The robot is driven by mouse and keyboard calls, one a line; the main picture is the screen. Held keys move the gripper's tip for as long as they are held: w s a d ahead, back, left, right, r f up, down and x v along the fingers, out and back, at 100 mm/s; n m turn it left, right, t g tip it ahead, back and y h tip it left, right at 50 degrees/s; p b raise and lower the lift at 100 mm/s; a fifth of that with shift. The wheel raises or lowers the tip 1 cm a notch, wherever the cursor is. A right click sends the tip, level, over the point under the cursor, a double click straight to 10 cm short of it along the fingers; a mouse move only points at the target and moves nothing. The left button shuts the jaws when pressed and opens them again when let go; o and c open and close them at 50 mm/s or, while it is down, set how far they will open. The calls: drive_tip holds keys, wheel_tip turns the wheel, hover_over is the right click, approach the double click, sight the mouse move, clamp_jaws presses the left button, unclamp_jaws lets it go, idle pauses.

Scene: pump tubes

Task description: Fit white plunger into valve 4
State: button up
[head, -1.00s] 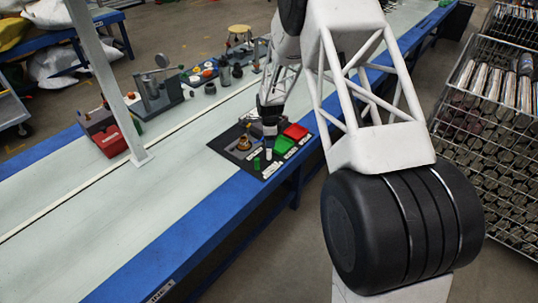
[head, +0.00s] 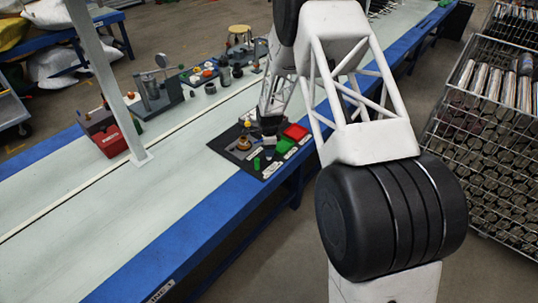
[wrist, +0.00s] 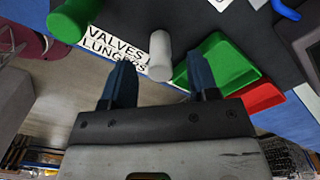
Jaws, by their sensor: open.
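The white plunger (wrist: 160,55) stands on the dark board by a printed label in the wrist view. It is small and hard to make out in the head view (head: 268,157). My gripper (wrist: 159,62) is open, with its two blue fingers to the left and right of the white plunger in the picture. Whether they are level with it in depth I cannot tell. In the head view my gripper (head: 269,138) is over the board, partly hidden by my arm. A brass-coloured part (head: 244,143) sits on the board; I cannot tell which one is valve 4.
A green plunger (wrist: 68,20) stands left of the white one. A green tray (wrist: 222,62) and a red tray (wrist: 262,97) lie to the right. The dark board (head: 222,150) lies at the workbench's blue edge (head: 190,240).

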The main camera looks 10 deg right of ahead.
drive_tip(key=shift+f, duration=0.45)
drive_tip(key=c, duration=1)
drive_tip(key=shift+r, duration=0.1)
drive_tip(key=shift+r, duration=0.7)
wheel_tip(320, 180, up, 2)
drive_tip(key=shift+r, duration=0.1)
drive_tip(key=s+d+r, duration=0.1)
drive_tip(key=s, duration=1.4)
drive_tip(key=shift+s+d+r, duration=0.15)
drive_tip(key=shift+s+d, duration=0.2)
drive_tip(key=shift+s, duration=0.05)
